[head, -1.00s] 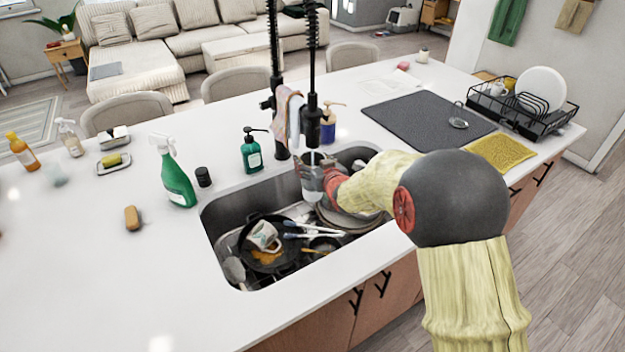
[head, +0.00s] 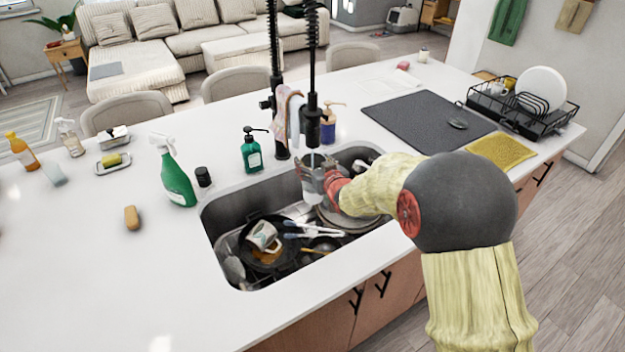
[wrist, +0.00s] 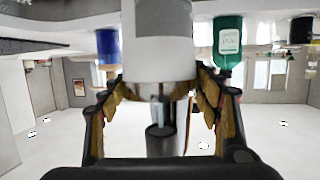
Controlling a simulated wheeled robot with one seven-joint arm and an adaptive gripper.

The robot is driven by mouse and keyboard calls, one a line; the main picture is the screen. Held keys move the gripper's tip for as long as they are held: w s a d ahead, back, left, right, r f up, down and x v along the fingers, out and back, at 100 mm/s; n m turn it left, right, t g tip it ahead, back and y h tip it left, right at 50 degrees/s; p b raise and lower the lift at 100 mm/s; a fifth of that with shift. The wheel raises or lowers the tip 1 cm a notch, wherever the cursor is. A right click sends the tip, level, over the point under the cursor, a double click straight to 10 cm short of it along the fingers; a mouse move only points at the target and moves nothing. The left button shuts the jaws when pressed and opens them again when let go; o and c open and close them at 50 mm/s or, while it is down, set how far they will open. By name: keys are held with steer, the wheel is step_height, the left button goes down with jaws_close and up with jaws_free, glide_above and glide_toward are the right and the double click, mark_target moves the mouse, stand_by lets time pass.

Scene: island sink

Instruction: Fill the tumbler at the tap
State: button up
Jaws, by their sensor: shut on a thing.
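My gripper (head: 318,178) is over the sink, under the black tap (head: 313,125). It is shut on the tumbler (head: 311,197), which shows as a pale cylinder below the fingers. In the wrist view, which is upside down, the tumbler (wrist: 160,45) sits between the two fingers, with a grey band and a whitish part. The tap's grey spout (wrist: 161,138) lies in line with it. The tumbler appears roughly upright beneath the spout.
The sink (head: 222,212) holds a dark pan (head: 248,236), a patterned mug (head: 263,236), tongs and stacked plates. A green soap bottle (head: 252,153) and green spray bottle (head: 177,182) stand behind and left. A dark mat (head: 425,112) and dish rack (head: 548,122) lie right.

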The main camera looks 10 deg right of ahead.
steer(key=s, duration=0.9)
steer(key=shift+d, duration=0.1)
stand_by(0.4)
